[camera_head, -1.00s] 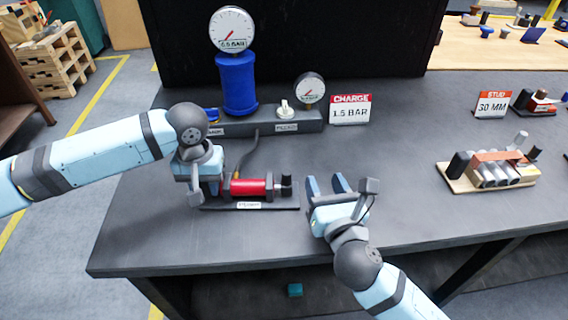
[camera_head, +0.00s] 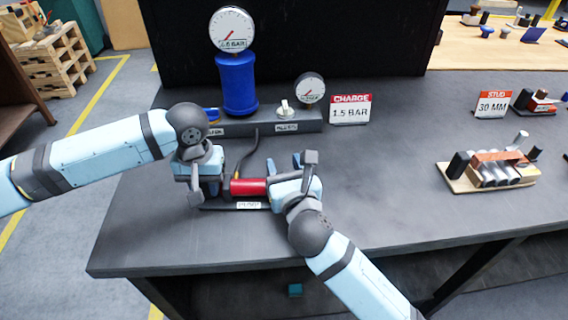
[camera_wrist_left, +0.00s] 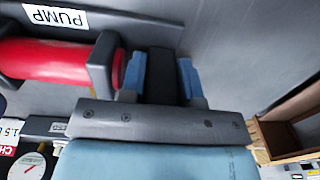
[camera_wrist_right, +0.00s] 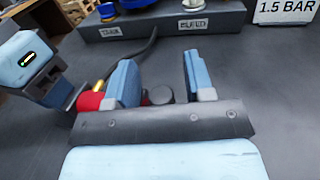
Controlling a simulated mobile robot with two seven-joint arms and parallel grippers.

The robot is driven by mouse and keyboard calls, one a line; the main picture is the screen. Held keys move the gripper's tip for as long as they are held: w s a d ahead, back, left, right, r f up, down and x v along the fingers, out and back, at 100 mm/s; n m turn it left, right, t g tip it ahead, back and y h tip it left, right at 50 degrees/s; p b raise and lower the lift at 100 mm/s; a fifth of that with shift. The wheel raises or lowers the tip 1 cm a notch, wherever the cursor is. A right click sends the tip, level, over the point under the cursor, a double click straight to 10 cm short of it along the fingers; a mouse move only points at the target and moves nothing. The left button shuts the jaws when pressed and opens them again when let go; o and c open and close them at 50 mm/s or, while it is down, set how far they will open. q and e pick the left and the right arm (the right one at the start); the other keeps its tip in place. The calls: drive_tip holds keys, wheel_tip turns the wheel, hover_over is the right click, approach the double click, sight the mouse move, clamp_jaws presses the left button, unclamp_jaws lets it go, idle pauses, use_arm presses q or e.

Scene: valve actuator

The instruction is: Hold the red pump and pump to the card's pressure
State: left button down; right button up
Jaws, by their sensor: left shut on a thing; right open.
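The red pump (camera_head: 248,187) lies on its dark base near the front left of the table, with a PUMP label on the base. My left gripper (camera_head: 207,186) is shut on the dark left end of the pump; in the left wrist view its fingers (camera_wrist_left: 162,78) clasp that dark block. My right gripper (camera_head: 284,165) is open at the pump's right end. In the right wrist view the dark knob (camera_wrist_right: 160,94) of the pump shows between its fingers (camera_wrist_right: 160,82). The charge card (camera_head: 350,109) reads 1.5 BAR.
A blue cylinder (camera_head: 237,84) with a gauge (camera_head: 232,30) on top stands behind. A grey manifold (camera_head: 245,128) with a white knob (camera_head: 285,108) and a second gauge (camera_head: 310,88) lies behind the pump.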

drive_tip(key=shift+w, duration=0.3)
clamp_jaws()
drive_tip(key=shift+s+d, duration=0.2)
drive_tip(key=shift+d, duration=2.5)
drive_tip(key=shift+f, duration=0.1)
unclamp_jaws()
drive_tip(key=s, duration=0.4)
drive_tip(key=s+d, duration=0.1)
drive_tip(key=s, duration=0.3)
drive_tip(key=s+d, duration=0.1)
drive_tip(key=s, duration=0.3)
drive_tip(key=shift+d, duration=0.1)
